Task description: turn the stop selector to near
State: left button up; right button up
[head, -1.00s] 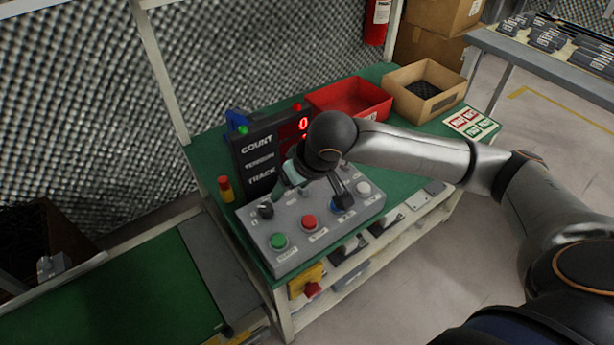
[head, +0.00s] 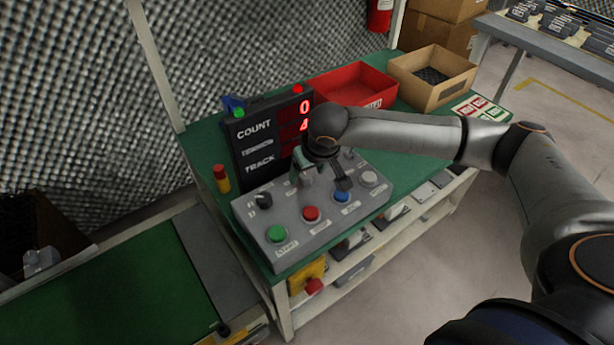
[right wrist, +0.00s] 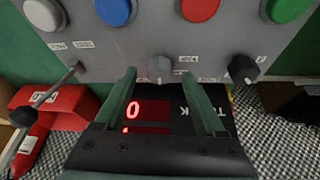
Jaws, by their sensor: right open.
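A grey control box (head: 325,225) stands on the green bench, with a row of green, red, blue and white buttons along its front. Behind them, a small grey knob (right wrist: 160,67) sits between two small labels, too blurred to read surely; it looks like the stop selector. My right gripper (right wrist: 160,76) is open, with one finger on each side of this knob; whether they touch it I cannot tell. In the head view my right gripper (head: 303,180) hides most of the knob. A black knob (head: 262,201) is at the box's left. My left gripper is out of view.
A dark display board (head: 258,150) with red digits stands close behind the box. A lever (right wrist: 52,85) is on the box beside the grey knob. A red bin (head: 350,88) and cardboard box (head: 433,78) are behind. A red-yellow beacon (head: 221,178) stands left.

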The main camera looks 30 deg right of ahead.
jog(key=shift+w+f, duration=0.3)
jog(key=shift+f, duration=0.35)
grip_shut()
